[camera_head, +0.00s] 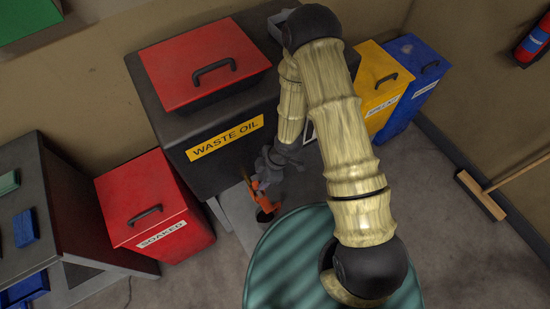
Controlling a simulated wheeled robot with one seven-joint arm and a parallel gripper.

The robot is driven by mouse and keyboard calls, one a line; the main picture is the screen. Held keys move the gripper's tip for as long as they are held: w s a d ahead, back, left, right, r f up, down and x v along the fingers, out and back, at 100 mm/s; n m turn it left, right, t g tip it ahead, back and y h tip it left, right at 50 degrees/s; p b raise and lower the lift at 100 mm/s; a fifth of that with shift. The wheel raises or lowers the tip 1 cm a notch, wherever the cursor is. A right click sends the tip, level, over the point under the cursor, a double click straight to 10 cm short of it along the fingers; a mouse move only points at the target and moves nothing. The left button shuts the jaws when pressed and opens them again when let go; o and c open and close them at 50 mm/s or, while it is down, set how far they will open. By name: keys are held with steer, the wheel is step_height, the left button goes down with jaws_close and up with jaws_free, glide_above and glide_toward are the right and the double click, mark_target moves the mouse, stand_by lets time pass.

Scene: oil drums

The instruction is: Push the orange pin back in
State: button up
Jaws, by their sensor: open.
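A small orange part (262,201) shows low in front of the waste oil bin, just above a dark round piece. It is too small to tell the pin from what it sits in, or how far the pin stands out. My gripper (258,181) is open, pointing down right at the orange part. I cannot tell whether it touches it. My wrist and fingers hide some of the area behind.
The dark waste oil bin (190,128) with its red lid stands behind. A red bin (150,205) is at left, beside a dark workbench (75,215). Yellow (375,75) and blue (410,85) bins stand right.

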steer(key=p+v, duration=0.2)
steer(key=v, duration=1)
steer(key=shift+p, duration=0.3)
steer(key=shift+r, duration=0.1)
steer(key=w+d+r+m+t+h, duration=0.2)
steer(key=d+r+m+h, duration=0.2)
steer(key=d+r+m, duration=0.65)
steer(key=s+d+r+m, duration=0.2)
steer(key=r+m, duration=0.2)
steer(key=r, duration=0.1)
steer(key=s+d+r+m+t, duration=0.1)
steer(key=s+d+r+m, duration=0.1)
steer(key=r+m, duration=0.3)
steer(key=shift+s+d, duration=0.3)
stand_by(0.8)
